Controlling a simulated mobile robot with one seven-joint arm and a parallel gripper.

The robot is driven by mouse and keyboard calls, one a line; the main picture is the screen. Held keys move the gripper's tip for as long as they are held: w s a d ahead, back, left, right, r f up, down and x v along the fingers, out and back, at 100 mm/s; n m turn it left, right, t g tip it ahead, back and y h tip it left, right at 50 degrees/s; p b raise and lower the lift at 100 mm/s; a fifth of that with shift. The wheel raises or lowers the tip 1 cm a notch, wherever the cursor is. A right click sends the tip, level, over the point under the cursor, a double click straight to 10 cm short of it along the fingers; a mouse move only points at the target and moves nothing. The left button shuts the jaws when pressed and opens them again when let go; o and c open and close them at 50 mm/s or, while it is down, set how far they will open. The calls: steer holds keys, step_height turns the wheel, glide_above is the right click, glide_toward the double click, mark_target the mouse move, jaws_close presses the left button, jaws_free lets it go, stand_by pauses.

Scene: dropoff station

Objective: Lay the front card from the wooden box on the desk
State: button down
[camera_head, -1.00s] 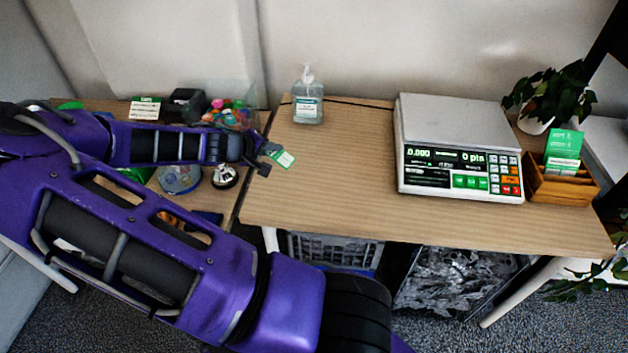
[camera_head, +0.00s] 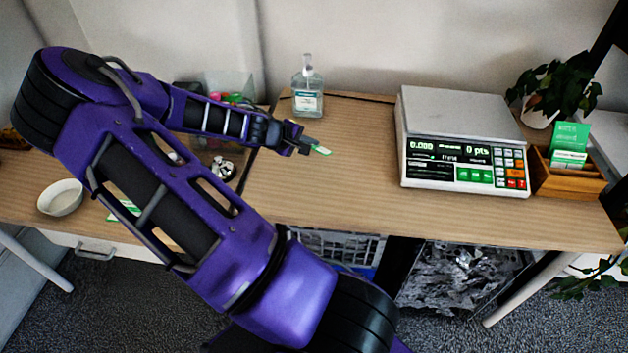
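The wooden box (camera_head: 567,181) stands at the right end of the desk (camera_head: 340,203), beside the scale. Green and white cards (camera_head: 568,146) stand upright in it. My gripper (camera_head: 308,146) is above the left part of the desk. It is shut on a small green and white card (camera_head: 322,150), which sticks out to the right of the fingers. The card is tilted and seen nearly edge-on. I cannot tell how high it is above the desk.
A scale (camera_head: 462,155) stands left of the wooden box. A clear pump bottle (camera_head: 307,90) stands behind my gripper. A potted plant (camera_head: 553,92) is at the back right. A white bowl (camera_head: 60,198) sits on the left table. The desk between gripper and scale is clear.

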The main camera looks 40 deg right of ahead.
step_height(320, 180, down, 5)
steer(key=shift+r+b, duration=0.1)
steer(key=shift+b, duration=1.05)
steer(key=c, duration=1.2)
jaws_free()
steer(key=shift+c, duration=0.2)
steer(key=shift+a, duration=0.1)
steer(key=p+v, duration=0.3)
steer(key=v, duration=0.3)
steer(key=shift+w+a+r+p, duration=0.1)
steer(key=shift+a+r+p, duration=0.1)
steer(key=shift+r+p, duration=0.2)
steer(key=shift+a+r, duration=0.25)
steer(key=shift+a, duration=0.25)
